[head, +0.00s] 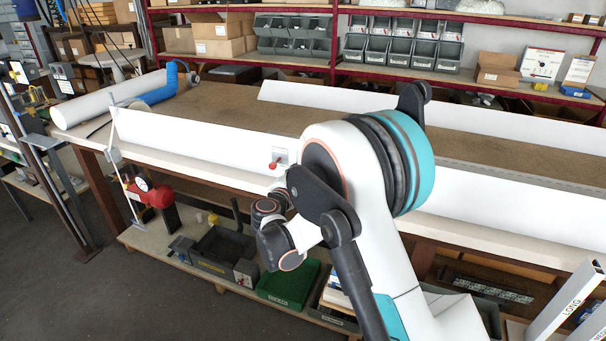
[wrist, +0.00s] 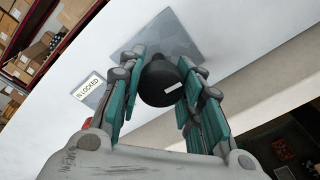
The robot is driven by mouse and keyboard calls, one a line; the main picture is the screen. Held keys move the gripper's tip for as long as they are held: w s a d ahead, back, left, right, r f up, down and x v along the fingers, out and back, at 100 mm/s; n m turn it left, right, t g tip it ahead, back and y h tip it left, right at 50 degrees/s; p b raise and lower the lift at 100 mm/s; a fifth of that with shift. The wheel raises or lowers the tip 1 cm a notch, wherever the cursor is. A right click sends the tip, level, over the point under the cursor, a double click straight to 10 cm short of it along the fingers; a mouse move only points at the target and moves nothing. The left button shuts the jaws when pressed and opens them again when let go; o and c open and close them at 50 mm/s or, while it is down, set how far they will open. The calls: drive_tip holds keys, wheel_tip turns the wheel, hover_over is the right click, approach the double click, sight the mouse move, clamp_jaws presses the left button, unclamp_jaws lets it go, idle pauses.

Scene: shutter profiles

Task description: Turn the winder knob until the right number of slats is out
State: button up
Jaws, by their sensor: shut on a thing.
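In the wrist view the winder knob (wrist: 160,84) is round and black with a small white mark. It stands on a grey metal plate (wrist: 178,40) on a white panel. My gripper (wrist: 164,88) has its teal-and-grey fingers on both sides of the knob and is shut on it. A label reading "IN LOCKED" (wrist: 88,87) is left of the knob, with a bit of red below it. In the head view my arm hides the knob and the fingers. A small plate with a red part (head: 275,162) shows just left of the arm. I cannot make out separate slats.
A long bench (head: 240,100) carries long white panels (head: 190,138) and a white roll (head: 105,102) with a blue sleeve. A red device with a gauge (head: 150,193) is at the left end. Grey and green bins (head: 288,283) sit on the lower shelf. The floor at left is clear.

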drive_tip(key=m, duration=0.8)
drive_tip(key=shift+m+t+y, duration=0.3)
drive_tip(key=shift+t+y, duration=0.1)
drive_tip(key=m, duration=0.8)
drive_tip(key=shift+m+t, duration=0.3)
drive_tip(key=shift+m, duration=0.1)
drive_tip(key=m, duration=0.4)
drive_tip(key=shift+d+r+m, duration=0.1)
drive_tip(key=shift+m, duration=0.2)
drive_tip(key=m, duration=0.4)
drive_tip(key=shift+m+t+h, duration=0.3)
drive_tip(key=shift+m, duration=0.1)
drive_tip(key=m, duration=0.4)
drive_tip(key=shift+m+h, duration=0.3)
drive_tip(key=shift+h, duration=0.1)
drive_tip(key=shift+m, duration=1.3)
drive_tip(key=shift+r+m, duration=0.1)
drive_tip(key=shift+m, duration=0.9)
